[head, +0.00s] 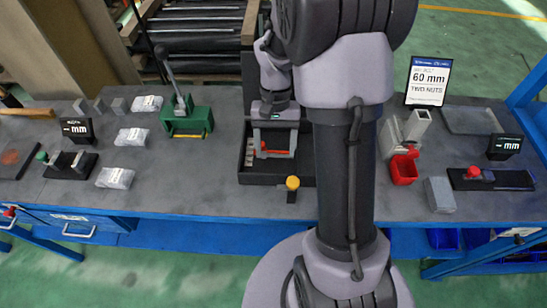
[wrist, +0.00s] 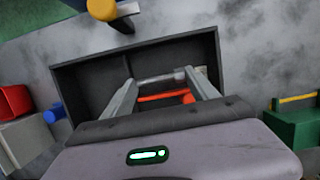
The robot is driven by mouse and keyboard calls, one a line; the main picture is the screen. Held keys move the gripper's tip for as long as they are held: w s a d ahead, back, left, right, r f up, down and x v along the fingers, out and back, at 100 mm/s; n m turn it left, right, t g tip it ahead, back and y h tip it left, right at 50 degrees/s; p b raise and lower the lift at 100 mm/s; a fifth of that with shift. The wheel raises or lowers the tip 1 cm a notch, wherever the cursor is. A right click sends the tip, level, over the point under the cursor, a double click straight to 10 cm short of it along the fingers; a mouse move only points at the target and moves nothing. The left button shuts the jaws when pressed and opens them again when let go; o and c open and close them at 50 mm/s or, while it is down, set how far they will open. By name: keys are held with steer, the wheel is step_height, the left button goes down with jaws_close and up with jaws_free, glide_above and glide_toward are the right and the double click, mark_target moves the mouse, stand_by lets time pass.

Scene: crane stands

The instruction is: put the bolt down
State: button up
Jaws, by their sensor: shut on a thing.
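My gripper (wrist: 165,92) is shut on a grey metal bolt (wrist: 156,80), which lies crosswise between the two fingers in the wrist view. The fingers reach down into a dark open tray (wrist: 190,52). A red-orange piece (wrist: 163,97) shows just below the bolt between the fingers; I cannot tell what it is. In the head view my gripper (head: 272,152) is over the dark tray (head: 262,179) at the middle of the bench, and the bolt is hard to make out there. Whether the bolt touches the tray floor cannot be told.
A yellow-topped knob (head: 292,184) sits at the tray's front edge. A green vise-like tool (head: 188,120) stands left, with clear bags (head: 115,178) beyond it. A red bin (head: 404,170) and a "60 mm TWO NUTS" sign (head: 428,82) are right. Bare bench lies left of the tray.

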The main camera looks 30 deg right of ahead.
mark_target(275, 167)
step_height(275, 167, down, 4)
steer(key=shift+b, duration=0.65)
steer(key=shift+f, duration=0.1)
steer(key=o, duration=1.1)
